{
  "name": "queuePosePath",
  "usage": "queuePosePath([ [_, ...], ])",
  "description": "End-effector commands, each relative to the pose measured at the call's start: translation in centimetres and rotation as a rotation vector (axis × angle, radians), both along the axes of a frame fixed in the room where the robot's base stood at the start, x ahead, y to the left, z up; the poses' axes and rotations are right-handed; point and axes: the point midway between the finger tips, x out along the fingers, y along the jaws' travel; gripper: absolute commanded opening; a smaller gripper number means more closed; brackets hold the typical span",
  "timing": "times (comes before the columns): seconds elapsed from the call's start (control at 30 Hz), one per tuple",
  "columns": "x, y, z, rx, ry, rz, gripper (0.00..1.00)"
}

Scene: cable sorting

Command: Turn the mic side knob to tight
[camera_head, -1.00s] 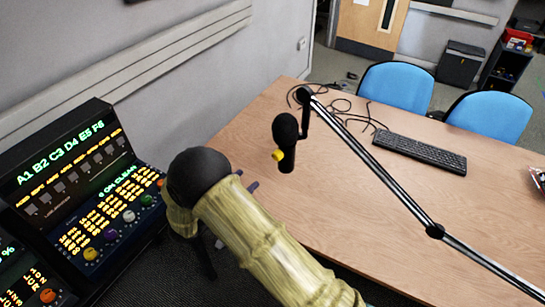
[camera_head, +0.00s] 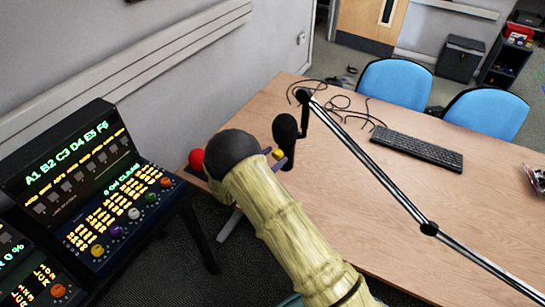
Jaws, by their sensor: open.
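The black microphone (camera_head: 285,128) stands upright at the end of the boom arm (camera_head: 372,166), above the desk's left part. Its small yellow side knob (camera_head: 278,153) shows on the left of its body. My gripper (camera_head: 285,159) is at the microphone's lower body, close by the knob. Only a small purple-grey part of its fingers shows; my wrist hides the rest. The fingers are open. I cannot tell whether they touch the knob or are around it.
The desk (camera_head: 345,215) carries a keyboard (camera_head: 418,149) and loose black cables (camera_head: 345,105). A mixer console (camera_head: 120,215) stands at left. A red round thing (camera_head: 197,160) shows left of my wrist. Two blue chairs (camera_head: 398,84) stand behind the desk.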

Motion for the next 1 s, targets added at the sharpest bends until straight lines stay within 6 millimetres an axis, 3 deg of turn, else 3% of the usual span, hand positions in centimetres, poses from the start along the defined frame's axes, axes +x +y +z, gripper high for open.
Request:
queuePosePath([
  [0.1,-0.02,0.02,-0.02,0.0,0.0,0.0,0.49],
  [0.33,-0.04,0.05,-0.01,0.0,0.0,0.0,0.07],
  [0.7,-0.05,0.07,-0.17,0.031,-0.023,0.0,0.07],
  [1.0,-0.07,0.06,-0.43,0.154,-0.115,0.0,0.07],
])
